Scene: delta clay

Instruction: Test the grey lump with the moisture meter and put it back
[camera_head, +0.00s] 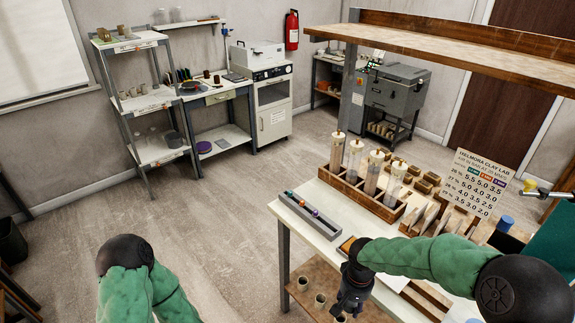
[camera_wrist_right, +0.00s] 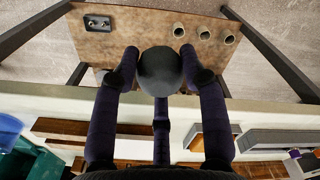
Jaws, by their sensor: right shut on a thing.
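The grey lump (camera_wrist_right: 160,72) is round, dark and smooth in the right wrist view. My right gripper (camera_wrist_right: 159,60) is shut on it, with a finger on each side and one behind. In the head view my right gripper (camera_head: 346,305) points down at the table's near edge, above the lower shelf; the lump cannot be made out there. My left arm (camera_head: 135,285) shows at the bottom left, but its gripper is out of view. I cannot surely identify the moisture meter. A small dark box with two pale round spots (camera_wrist_right: 97,22) lies on the lower shelf.
The white table (camera_head: 300,222) carries a grey tray (camera_head: 309,214) with coloured items, a wooden rack (camera_head: 350,190) of tall cylinders and a written board (camera_head: 476,181). Several small cups (camera_wrist_right: 204,34) stand on the lower shelf (camera_wrist_right: 140,30). Open floor (camera_head: 220,235) lies left of the table.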

